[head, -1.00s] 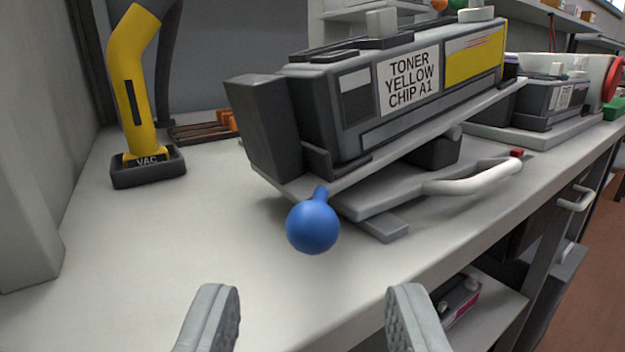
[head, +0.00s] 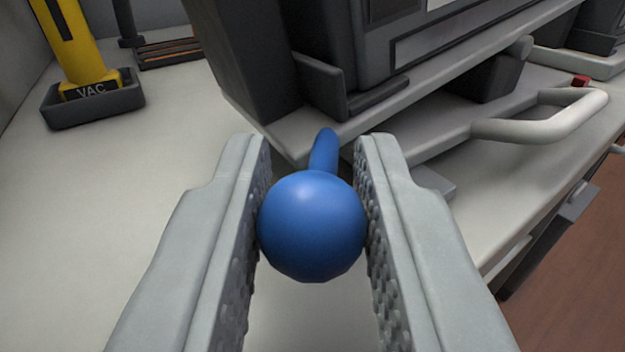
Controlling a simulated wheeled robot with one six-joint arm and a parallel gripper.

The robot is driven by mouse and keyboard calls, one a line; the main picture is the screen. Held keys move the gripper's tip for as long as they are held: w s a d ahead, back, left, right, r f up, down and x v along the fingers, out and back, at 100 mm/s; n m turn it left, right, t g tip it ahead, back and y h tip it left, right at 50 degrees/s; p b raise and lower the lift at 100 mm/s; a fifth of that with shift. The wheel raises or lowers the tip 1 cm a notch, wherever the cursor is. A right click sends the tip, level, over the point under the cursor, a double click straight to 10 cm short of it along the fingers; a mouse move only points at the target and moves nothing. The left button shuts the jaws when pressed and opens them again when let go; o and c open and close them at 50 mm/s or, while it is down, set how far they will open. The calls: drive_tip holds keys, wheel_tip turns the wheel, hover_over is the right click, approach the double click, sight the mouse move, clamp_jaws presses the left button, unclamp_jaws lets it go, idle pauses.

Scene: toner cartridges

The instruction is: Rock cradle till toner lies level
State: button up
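The yellow-toner cartridge (head: 385,45) is a dark box on the grey tilting plate of the cradle (head: 450,85); its label is mostly out of frame. The plate slopes, its near left end low and its right end high. A blue ball knob (head: 312,225) on a short blue stem sticks out from the plate's low end. My gripper (head: 312,150) has a finger on each side of the knob, and both textured pads appear to touch it. The cradle's grey base (head: 420,150) lies on the bench under the plate. The toner inside cannot be seen.
A yellow VAC tool (head: 75,45) stands in a dark holder (head: 95,103) at upper left. A white bar handle (head: 545,120) and a small red block (head: 580,81) are at the right of the base. The bench (head: 110,210) is clear at left; its edge drops off at right.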

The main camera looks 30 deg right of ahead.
clamp_jaws()
drive_tip(key=shift+d+r+m+g+y, duration=0.25)
drive_tip(key=shift+r+m, duration=0.35)
drive_tip(key=shift+r, duration=0.6)
drive_tip(key=shift+d+r+m+g+y, duration=0.1)
drive_tip(key=shift+r+m+g+y, duration=0.4)
drive_tip(key=shift+r, duration=0.65)
drive_tip(key=shift+d+r+m+g+y, duration=0.15)
drive_tip(key=shift+r+m, duration=0.55)
drive_tip(key=shift+r, duration=0.5)
drive_tip(key=o, duration=0.6)
unclamp_jaws()
drive_tip(key=shift+c, duration=0.2)
drive_tip(key=v, duration=1.7)
drive_tip(key=shift+s, duration=0.2)
